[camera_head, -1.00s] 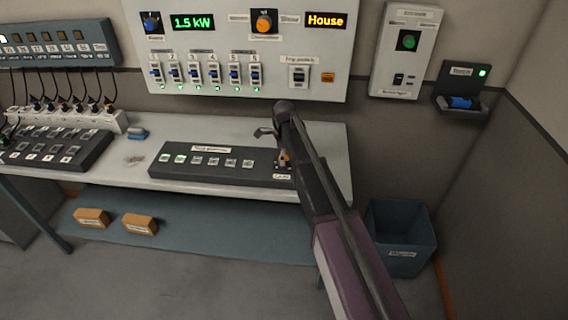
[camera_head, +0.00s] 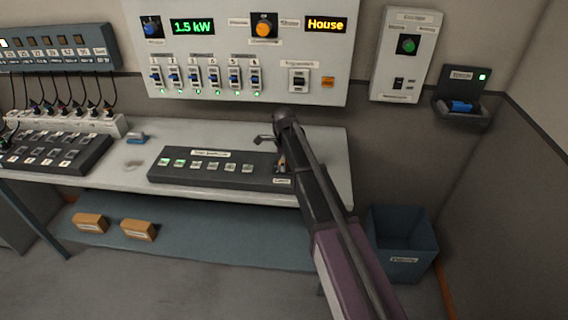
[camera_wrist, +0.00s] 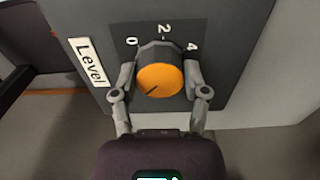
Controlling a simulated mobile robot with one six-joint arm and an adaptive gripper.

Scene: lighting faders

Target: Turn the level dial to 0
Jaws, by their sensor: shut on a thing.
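The level dial (camera_wrist: 158,80) is a round knob with an orange cap and dark sides, beside a white "Level" label (camera_wrist: 89,62) in the wrist view. Numerals 0, 2 and 4 show around its far side; any others are hidden. A dark mark on the cap points to the lower left, away from the visible numerals. My gripper (camera_wrist: 161,75) is shut on the dial, one finger on each side.
A panel (camera_head: 205,92) with switches, knobs and "1.5 kW" and "House" displays stands behind the desk. A blue bin (camera_head: 403,240) is on the floor at right. A keypad console (camera_head: 60,160) and plugged cables are at left. The desk front edge is clear.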

